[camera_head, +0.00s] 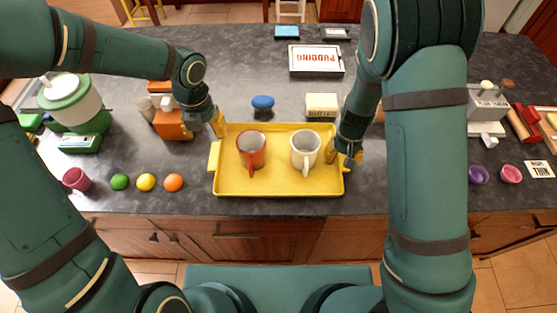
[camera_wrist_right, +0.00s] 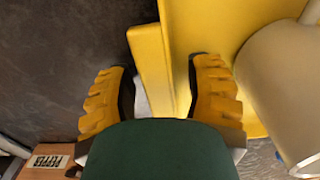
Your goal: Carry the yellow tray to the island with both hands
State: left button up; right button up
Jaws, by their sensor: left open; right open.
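The yellow tray (camera_head: 279,184) lies on the dark counter with a red mug (camera_head: 251,149) and a white mug (camera_head: 305,152) upright in it. My left gripper (camera_head: 218,124) is open above the tray's far left corner, behind its left handle (camera_head: 214,156). My right gripper (camera_head: 345,157) is open at the tray's right side. In the right wrist view, the open fingers of the right gripper (camera_wrist_right: 160,88) stand on either side of a yellow upright part of the tray (camera_wrist_right: 205,25). The white mug (camera_wrist_right: 282,85) shows at right there.
Behind the tray are a blue object (camera_head: 263,103), a butter box (camera_head: 322,106) and a pudding box (camera_head: 316,60). Several coloured balls, including an orange one (camera_head: 173,182), and a dark red cup (camera_head: 76,179) are at left. Purple (camera_head: 479,174) and pink (camera_head: 511,174) bowls are at right.

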notch_tip(320, 180, up, 12)
dwell(0.6)
dwell(0.5)
